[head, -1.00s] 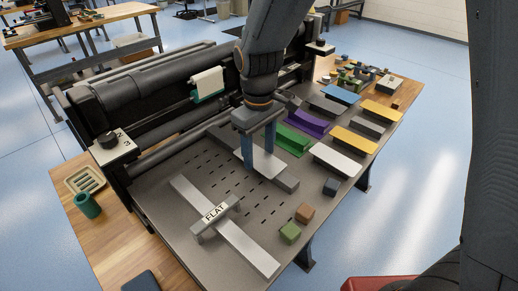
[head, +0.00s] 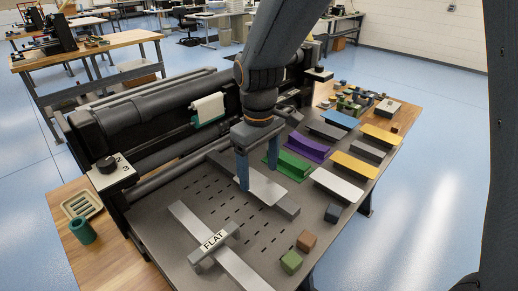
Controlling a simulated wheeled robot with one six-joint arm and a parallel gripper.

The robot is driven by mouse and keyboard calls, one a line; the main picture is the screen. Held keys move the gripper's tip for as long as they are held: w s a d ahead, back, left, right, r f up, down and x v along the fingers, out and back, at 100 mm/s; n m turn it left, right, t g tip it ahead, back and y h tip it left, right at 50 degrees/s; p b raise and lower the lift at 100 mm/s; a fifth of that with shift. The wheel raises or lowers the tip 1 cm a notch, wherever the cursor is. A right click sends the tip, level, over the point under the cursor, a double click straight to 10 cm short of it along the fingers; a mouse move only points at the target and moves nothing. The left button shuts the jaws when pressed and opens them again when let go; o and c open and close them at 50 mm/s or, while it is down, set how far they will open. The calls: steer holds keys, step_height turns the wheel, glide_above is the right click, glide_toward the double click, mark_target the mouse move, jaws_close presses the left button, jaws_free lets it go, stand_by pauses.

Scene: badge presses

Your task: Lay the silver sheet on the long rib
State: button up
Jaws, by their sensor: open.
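The silver sheet (head: 264,190) lies across the top of a long dark grey rib (head: 288,206) on the perforated press bed. The rib's ends stick out past the sheet at upper left and lower right. My gripper (head: 258,178) is over the sheet with its two blue fingers pointing down, one on each side of it. The fingers are open, with a gap to the sheet visible on the right side. The far part of the sheet is partly hidden behind the fingers.
A flat bar with a FLAT label (head: 213,241) lies at the front left. Brown (head: 307,240) and green (head: 291,262) blocks sit near the front edge. Black rollers line the back.

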mark_target(259, 185)
step_height(259, 185, up, 10)
steer(key=b, duration=0.2)
steer(key=shift+f, duration=0.15)
